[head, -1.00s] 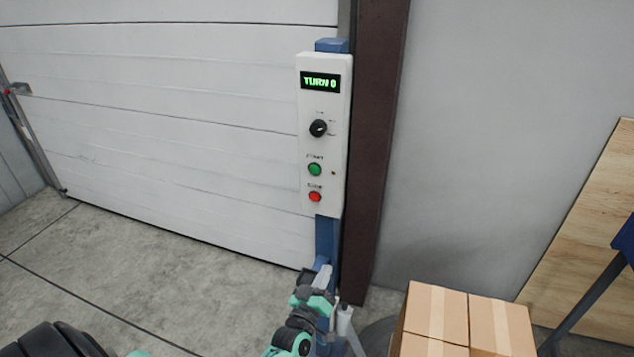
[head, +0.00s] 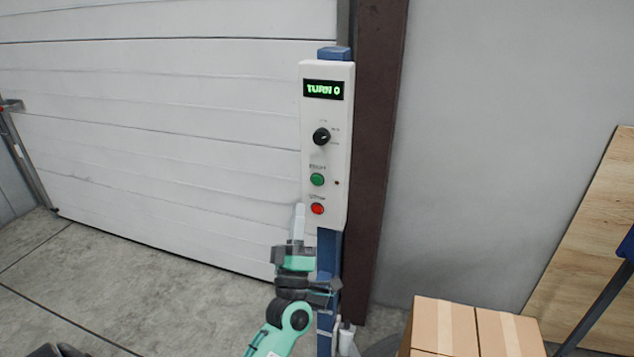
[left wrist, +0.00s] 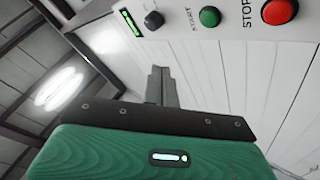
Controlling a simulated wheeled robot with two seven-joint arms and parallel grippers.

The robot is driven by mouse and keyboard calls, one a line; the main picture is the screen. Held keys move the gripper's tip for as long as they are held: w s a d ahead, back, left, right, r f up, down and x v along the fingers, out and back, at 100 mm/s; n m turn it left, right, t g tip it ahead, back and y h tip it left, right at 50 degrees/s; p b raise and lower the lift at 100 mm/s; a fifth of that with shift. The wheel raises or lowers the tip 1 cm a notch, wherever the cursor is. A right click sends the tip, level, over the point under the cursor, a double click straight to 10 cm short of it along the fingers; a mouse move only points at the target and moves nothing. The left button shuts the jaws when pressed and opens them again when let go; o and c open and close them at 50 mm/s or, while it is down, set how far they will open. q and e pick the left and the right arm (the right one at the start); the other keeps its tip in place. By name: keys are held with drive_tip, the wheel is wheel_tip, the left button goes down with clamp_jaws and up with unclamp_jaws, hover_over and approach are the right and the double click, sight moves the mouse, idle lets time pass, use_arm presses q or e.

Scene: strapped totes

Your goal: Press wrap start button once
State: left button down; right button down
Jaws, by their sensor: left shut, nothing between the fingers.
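The white control panel (head: 338,150) stands upright on a blue post. Its display reads "TURN 0". Below it are a black knob (head: 321,136), a green start button (head: 317,180) and a red stop button (head: 317,209). My left gripper (head: 299,210) is shut and empty, pointing up beside the panel's lower left edge, apart from the green button. In the left wrist view the shut fingers (left wrist: 161,75) show below the panel, with the green button (left wrist: 210,17) and red button (left wrist: 279,11) to their upper right. My right gripper is not in view.
Cardboard boxes (head: 474,325) stand at the lower right. A brown column (head: 373,150) rises just right of the panel. A white sectional door (head: 150,120) lies behind it. The floor (head: 130,275) at left is clear.

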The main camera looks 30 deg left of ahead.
sight(317, 180)
use_arm(q)
drive_tip(key=shift+w, duration=0.15)
